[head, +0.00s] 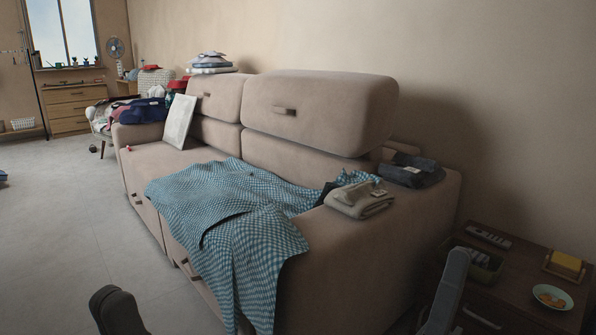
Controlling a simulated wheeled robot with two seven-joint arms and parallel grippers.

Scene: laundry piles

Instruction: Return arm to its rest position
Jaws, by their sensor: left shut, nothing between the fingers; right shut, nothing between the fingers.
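My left gripper (118,310) shows as a dark rounded shape at the bottom left edge, over the floor in front of the sofa. It is shut and empty. My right gripper (450,285) shows as a grey shape at the bottom right, between the sofa arm and the side table. It is shut and empty. Neither gripper touches any laundry. Most of both arms is out of view.
A beige sofa (345,255) fills the middle, with a blue checked cloth (235,205) draped over its seat and front. Folded clothes (360,198) lie on its near arm. A dark wooden side table (520,262) holds a dish (552,297). Floor (50,240) at left is mostly clear.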

